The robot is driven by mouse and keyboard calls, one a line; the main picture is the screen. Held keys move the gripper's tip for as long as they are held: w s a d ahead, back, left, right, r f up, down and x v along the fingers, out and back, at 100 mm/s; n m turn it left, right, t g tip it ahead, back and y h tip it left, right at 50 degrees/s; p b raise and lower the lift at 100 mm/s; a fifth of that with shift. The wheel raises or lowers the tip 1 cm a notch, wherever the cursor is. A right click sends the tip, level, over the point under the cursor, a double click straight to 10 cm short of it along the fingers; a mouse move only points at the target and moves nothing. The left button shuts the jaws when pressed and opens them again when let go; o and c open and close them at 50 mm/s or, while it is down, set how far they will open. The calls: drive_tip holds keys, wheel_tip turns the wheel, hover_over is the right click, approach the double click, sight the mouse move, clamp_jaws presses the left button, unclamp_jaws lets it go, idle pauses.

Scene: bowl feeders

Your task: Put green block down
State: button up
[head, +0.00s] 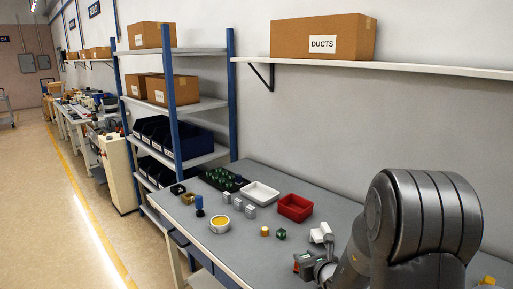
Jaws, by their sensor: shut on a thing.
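My gripper (308,264) is low over the front right of the grey table, partly hidden by my own arm. It is shut on a small dark greenish piece, seemingly the green block (303,261), with a reddish edge beside it. The fingers are too small to make out clearly, and I cannot tell whether the block touches the table. Another dark green piece (281,234) stands on the table behind and left of my gripper, next to a yellow piece (265,231).
A red bin (295,217), a white tray (259,203) and a black tray (241,185) with green pieces stand behind. Grey blocks (238,204), a white bowl (213,228) and a blue piece (199,212) are left. A white object (318,237) is close to my gripper. The table's front middle looks clear.

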drive_tip(key=shift+s+a+f, duration=0.1)
drive_tip(key=shift+s+a, duration=0.1)
drive_tip(key=w+d+r+n+g+y, duration=0.1)
drive_tip(key=w+d, duration=0.2)
drive_tip(key=d, duration=0.3)
drive_tip(key=w+d+r+n+y, duration=0.2)
drive_tip(key=w+d, duration=0.2)
drive_tip(key=d, duration=0.2)
drive_tip(key=s+d+f+n+g+y, duration=0.2)
drive_tip(key=s+d, duration=0.1)
drive_tip(key=d, duration=0.9)
hover_over(335, 252)
drive_tip(key=s+d, duration=0.2)
drive_tip(key=f, duration=0.5)
drive_tip(key=shift+s+d+f, duration=0.2)
drive_tip(key=shift+f, duration=0.1)
drive_tip(key=x, duration=0.2)
drive_tip(key=f+x, duration=0.1)
drive_tip(key=x, duration=0.1)
